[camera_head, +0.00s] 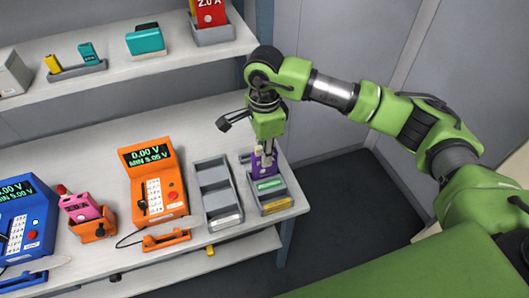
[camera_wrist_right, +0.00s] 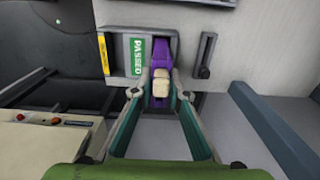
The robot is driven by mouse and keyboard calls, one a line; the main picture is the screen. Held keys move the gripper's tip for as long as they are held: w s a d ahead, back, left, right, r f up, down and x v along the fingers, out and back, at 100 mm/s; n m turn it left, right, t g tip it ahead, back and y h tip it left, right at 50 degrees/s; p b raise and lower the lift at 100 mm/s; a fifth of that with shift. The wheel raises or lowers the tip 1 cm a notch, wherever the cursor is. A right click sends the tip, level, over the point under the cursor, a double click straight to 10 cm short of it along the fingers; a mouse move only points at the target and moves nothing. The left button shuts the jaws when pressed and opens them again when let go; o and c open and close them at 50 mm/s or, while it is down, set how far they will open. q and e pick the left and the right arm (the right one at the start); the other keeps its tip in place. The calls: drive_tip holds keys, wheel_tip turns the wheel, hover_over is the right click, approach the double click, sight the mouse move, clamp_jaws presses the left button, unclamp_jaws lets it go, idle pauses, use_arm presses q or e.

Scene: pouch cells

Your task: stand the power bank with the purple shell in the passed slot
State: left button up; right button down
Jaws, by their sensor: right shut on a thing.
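The power bank with the purple shell (camera_head: 264,168) is at the back of a grey holder (camera_head: 282,201) at the table's right end. The holder has a green label and a yellow label. In the right wrist view the green label (camera_wrist_right: 136,57) reads PASSED, and the purple power bank (camera_wrist_right: 160,62) is right beside it. My right gripper (camera_head: 260,155) is over the holder, pointing down, shut on the power bank; its pale fingertips (camera_wrist_right: 160,84) cover part of the shell. I cannot tell whether the power bank's lower end touches the slot floor. My left gripper is not in view.
A grey tray (camera_head: 238,216) with empty compartments stands left of the holder. An orange meter (camera_head: 168,206), a pink device (camera_head: 80,207) in an orange cradle and a blue meter (camera_head: 40,235) stand farther left. A shelf (camera_head: 110,75) runs above the table's back.

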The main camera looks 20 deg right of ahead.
drive_tip(key=shift+f+b, duration=0.4)
drive_tip(key=shift+f, duration=0.05)
drive_tip(key=c, duration=1.9)
unclamp_jaws()
drive_tip(key=shift+r, duration=0.1)
wheel_tip(320, 180, up, 12)
